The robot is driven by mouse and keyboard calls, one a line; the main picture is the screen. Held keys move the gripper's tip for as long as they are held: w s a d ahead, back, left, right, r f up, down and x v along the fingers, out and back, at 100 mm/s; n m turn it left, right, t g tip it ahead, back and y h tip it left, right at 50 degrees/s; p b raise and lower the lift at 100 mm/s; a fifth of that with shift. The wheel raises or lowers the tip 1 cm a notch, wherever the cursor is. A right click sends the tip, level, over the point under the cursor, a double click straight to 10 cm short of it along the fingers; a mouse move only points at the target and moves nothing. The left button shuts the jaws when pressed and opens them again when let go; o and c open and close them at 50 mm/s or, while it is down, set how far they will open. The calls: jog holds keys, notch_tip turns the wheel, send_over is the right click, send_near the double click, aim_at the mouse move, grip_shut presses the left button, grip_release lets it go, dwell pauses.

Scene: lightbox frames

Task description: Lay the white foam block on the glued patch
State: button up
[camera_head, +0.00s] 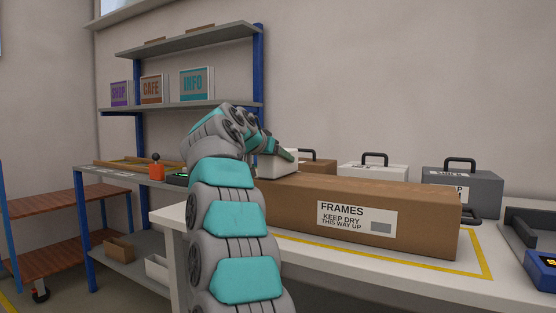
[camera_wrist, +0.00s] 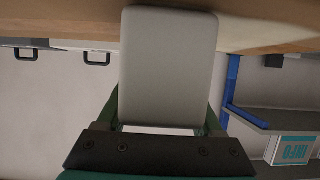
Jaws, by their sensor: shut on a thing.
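The white foam block (camera_head: 274,168) is in my gripper (camera_head: 284,153), at the left end of the long brown cardboard box (camera_head: 290,200) labelled FRAMES. In the wrist view the block (camera_wrist: 168,65) fills the middle, between the two green fingers of my gripper (camera_wrist: 166,112). The far end of the block overlaps the brown cardboard (camera_wrist: 60,18) in that view. I cannot tell whether the block touches the box or hangs just above it. No glued patch can be made out in either view.
The box lies on a white table (camera_head: 400,288) with yellow tape lines (camera_head: 470,270). Behind it stand a white case (camera_head: 372,172) and a grey case (camera_head: 462,185). A black tray (camera_head: 530,228) and a blue device (camera_head: 543,272) are at right. A blue-post shelf (camera_head: 260,65) stands back left.

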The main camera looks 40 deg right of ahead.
jog(key=shift+f, duration=0.15)
jog(key=o, duration=1.3)
jog(key=shift+r, duration=0.25)
jog(key=b+v, duration=0.1)
jog(key=v, duration=1.1)
jog(key=shift+f+b, duration=0.15)
jog(key=shift+b, duration=0.2)
